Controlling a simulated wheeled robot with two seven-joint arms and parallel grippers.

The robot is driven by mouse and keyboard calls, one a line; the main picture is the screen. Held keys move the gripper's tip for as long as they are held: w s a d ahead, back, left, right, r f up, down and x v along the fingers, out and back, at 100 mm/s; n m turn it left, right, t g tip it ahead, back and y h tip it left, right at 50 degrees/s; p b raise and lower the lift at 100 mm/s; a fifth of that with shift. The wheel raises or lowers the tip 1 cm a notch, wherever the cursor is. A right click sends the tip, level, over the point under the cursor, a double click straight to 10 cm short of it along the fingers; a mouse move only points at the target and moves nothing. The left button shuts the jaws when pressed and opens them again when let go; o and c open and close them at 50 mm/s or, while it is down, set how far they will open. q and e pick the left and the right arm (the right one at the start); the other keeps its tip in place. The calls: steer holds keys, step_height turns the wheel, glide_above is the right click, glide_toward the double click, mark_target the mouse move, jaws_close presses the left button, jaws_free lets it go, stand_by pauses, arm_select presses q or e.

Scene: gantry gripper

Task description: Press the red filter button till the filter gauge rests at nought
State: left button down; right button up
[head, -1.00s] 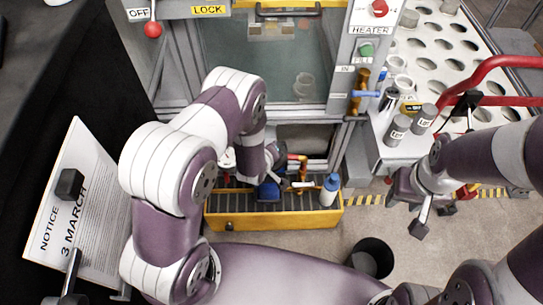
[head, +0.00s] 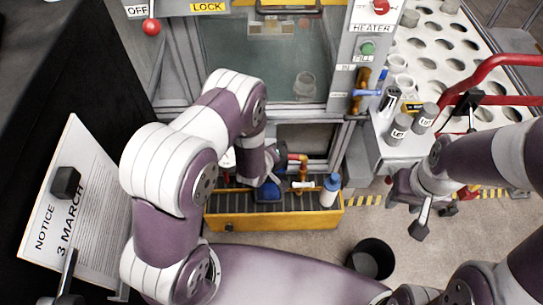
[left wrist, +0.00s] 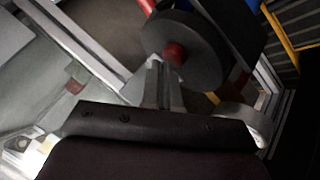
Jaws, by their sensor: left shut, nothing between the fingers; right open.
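In the left wrist view a round dark disc with a red centre (left wrist: 175,53) lies just ahead of my left gripper (left wrist: 157,82). I cannot tell surely whether this is the red filter button. The left fingers are shut and empty, their tips close to the disc; contact cannot be made out. In the head view my left arm reaches down in front of the cabinet and mostly hides its gripper. My right gripper (head: 412,195) is open and empty at the right, above the floor. I cannot make out the filter gauge in either view.
A yellow trough with a grate (head: 270,222) stands below the cabinet, holding a blue-and-white bottle (head: 330,190). A white rack (head: 430,55) with labelled cylinders and a red rail (head: 490,68) are at the right. A dark bin (head: 372,258) stands on the floor. A notice board (head: 85,225) is at the left.

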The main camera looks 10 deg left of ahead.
arm_select(q)
steer(key=shift+f, duration=0.35)
stand_by(0.5)
steer(key=shift+r+p, duration=0.65)
steer(key=shift+r, duration=0.25)
step_height(320, 180, up, 5)
steer(key=p, duration=0.4)
steer(key=shift+r+p, duration=0.1)
steer(key=shift+p, duration=0.2)
